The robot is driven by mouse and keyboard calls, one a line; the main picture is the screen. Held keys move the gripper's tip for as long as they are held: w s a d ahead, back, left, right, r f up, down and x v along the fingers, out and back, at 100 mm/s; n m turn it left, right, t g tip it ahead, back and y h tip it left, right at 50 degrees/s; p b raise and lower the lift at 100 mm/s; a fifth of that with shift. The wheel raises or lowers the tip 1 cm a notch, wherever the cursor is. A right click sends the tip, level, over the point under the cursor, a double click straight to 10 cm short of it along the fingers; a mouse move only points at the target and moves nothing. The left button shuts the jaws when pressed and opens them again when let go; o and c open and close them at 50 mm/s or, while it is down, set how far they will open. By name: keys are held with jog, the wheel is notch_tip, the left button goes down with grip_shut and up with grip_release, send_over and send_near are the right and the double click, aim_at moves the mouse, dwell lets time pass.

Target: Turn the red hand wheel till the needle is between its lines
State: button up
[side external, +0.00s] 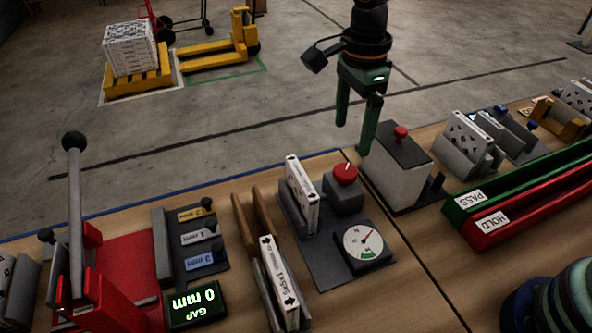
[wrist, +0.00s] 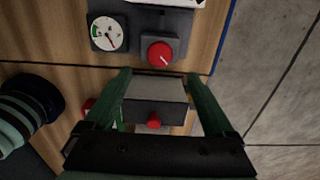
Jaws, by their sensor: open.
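The red hand wheel (side external: 345,174) sits on a grey block on a dark plate; a white mark shows on its top. It also shows in the wrist view (wrist: 160,54), just beyond my fingertips. The round white gauge (side external: 363,242) is on the same plate, in front of the wheel in the side view. Its red needle points up and right there, away from the green band at the lower rim. The gauge's limit lines are too small to make out. My gripper (side external: 354,138) is open, empty and above the bench, apart from the wheel.
A grey box with a dark lid and red knob (side external: 401,134) stands right of the wheel, below my gripper. A boxed filter (side external: 302,194) stands upright close left of the wheel. Green and red trays (side external: 530,205) lie to the right.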

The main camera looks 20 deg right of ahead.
notch_tip(320, 180, up, 3)
jog(key=shift+r, duration=0.1)
jog(key=shift+d, duration=0.1)
jog(key=s+d+r+n+t, duration=0.2)
jog(key=s+d+n, duration=0.3)
jog(key=d+n, duration=0.4)
jog(key=s+d+r+n+t, duration=0.2)
jog(key=s+d+n, duration=0.3)
jog(key=d+n, duration=0.4)
jog(key=shift+s+d+r+t, duration=0.25)
jog(key=shift+d+r+t, duration=0.1)
jog(key=shift+d+t, duration=0.45)
jog(key=shift+a, duration=0.1)
